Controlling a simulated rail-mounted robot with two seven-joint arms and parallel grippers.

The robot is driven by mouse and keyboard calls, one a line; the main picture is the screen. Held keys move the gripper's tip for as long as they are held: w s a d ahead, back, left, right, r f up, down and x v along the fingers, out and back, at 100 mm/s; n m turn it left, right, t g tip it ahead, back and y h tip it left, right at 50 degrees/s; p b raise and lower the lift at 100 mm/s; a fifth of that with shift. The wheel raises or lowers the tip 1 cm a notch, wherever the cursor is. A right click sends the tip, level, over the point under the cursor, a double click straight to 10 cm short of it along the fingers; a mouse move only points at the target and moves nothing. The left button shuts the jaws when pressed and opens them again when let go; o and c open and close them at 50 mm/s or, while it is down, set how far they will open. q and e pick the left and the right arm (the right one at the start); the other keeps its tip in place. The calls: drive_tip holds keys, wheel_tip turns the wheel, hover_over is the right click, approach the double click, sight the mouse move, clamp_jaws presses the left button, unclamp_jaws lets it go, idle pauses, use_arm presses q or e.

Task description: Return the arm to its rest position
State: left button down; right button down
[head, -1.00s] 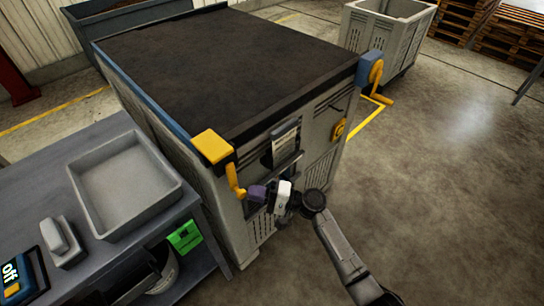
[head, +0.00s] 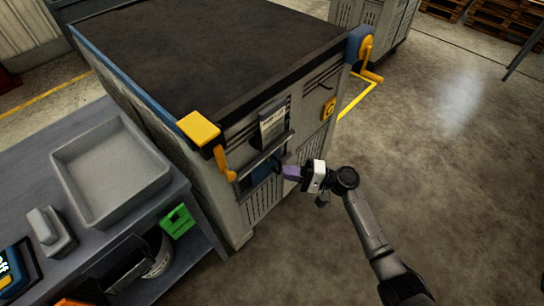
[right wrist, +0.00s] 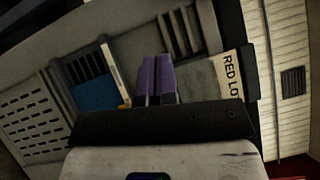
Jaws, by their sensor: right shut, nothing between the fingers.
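My right gripper (head: 291,173) is shut and empty, with its purple fingers pressed together. It is in front of the grader's near face, and my right arm reaches up to it from the lower right. In the right wrist view the shut purple fingers (right wrist: 157,78) point toward the grader's panel (right wrist: 32,118), with a blue patch (right wrist: 95,94) to their left and a card reading "RED LO" (right wrist: 228,77) to their right. I cannot tell whether the fingers touch the panel. My left gripper is not in view.
The grader (head: 214,60) has a yellow lever (head: 224,165) at its near corner and a yellow crank (head: 367,55) at its right corner. A grey bench at left bears an empty grey tray (head: 62,176). A green box (head: 177,221) is below. The floor at right is clear.

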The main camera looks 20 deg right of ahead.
wheel_tip(320, 180, down, 3)
drive_tip(key=s+n+g+h, duration=0.3)
drive_tip(key=n+g+h, duration=0.15)
drive_tip(key=n, duration=0.25)
drive_tip(key=s+d+r+n+t+h+p, duration=0.1)
drive_tip(key=s+d+r+t+h+p, duration=0.1)
drive_tip(key=s+r+h+p, duration=0.3)
drive_tip(key=s+d+r+n+t+h+p, duration=0.1)
drive_tip(key=s+d+r+t+h, duration=0.15)
drive_tip(key=s+h, duration=0.55)
drive_tip(key=s+a+f+g+p, duration=0.1)
drive_tip(key=s+g+p, duration=0.25)
drive_tip(key=s, duration=0.65)
drive_tip(key=s+a+f+g+p, duration=0.15)
drive_tip(key=s+p, duration=0.25)
drive_tip(key=s, duration=0.5)
wheel_tip(320, 180, up, 38)
drive_tip(key=p, duration=3.7)
drive_tip(key=shift+w+a+r+p, duration=0.15)
drive_tip(key=shift+w+a+p, duration=0.05)
drive_tip(key=shift+w+p, duration=0.1)
drive_tip(key=shift+s+y, duration=0.1)
drive_tip(key=shift+y, duration=0.15)
